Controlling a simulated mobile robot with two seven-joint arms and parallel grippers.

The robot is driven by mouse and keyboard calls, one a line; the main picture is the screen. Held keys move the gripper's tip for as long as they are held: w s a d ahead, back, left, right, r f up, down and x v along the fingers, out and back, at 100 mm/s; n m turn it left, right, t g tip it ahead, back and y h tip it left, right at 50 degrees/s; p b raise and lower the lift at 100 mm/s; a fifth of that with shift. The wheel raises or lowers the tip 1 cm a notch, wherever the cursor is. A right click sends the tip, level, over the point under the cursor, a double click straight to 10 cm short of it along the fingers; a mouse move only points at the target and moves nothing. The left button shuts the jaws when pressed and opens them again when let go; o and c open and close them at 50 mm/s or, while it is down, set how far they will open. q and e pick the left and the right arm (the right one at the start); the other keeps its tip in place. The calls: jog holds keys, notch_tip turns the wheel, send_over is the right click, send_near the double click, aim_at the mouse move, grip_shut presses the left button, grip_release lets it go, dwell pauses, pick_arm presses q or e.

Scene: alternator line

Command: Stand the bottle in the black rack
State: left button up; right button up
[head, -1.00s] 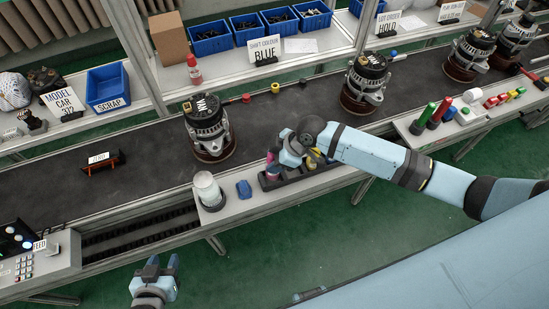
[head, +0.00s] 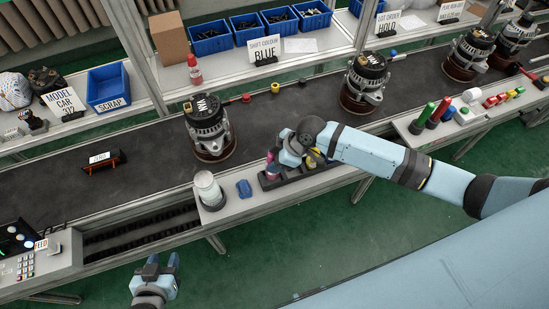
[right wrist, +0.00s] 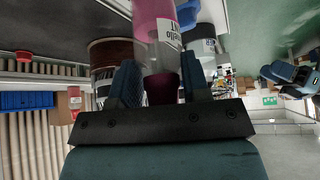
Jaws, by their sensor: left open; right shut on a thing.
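The bottle (right wrist: 157,20) is pink with a white label and a dark red end, and fills the space between my right fingers in the right wrist view. My right gripper (right wrist: 160,85) is shut on it. In the head view the pink bottle (head: 271,167) shows at the left end of the black rack (head: 293,177), partly hidden by my right gripper (head: 282,156). I cannot tell whether its base rests in a slot. A yellow item (head: 314,156) shows further right at the rack. My left gripper (head: 161,263) is open and empty, low at the left over the floor.
An alternator (head: 209,125) sits on the conveyor (head: 150,165) behind. Red and green bottles (head: 441,111) stand on the right ledge.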

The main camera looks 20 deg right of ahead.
jog(key=shift+f+b, duration=1.1)
jog(key=shift+f, duration=0.95)
dwell(0.5)
jog(key=shift+s, duration=0.1)
dwell(1.4)
jog(key=o, duration=1.3)
jog(key=b+v, duration=0.1)
jog(key=v, duration=1.3)
jog(key=s+a+f+m+t+y, duration=0.1)
jog(key=s+a+f+m+t, duration=0.3)
jog(key=a+f+m+t, duration=0.15)
jog(key=s+d+f+m+t+h+p, duration=0.1)
jog(key=s+d+f+m+t+h, duration=0.2)
jog(key=s+f, duration=0.4)
jog(key=s+m+h, duration=0.1)
jog(key=s+m, duration=0.1)
jog(key=s, duration=0.1)
jog(key=shift+s, duration=0.3)
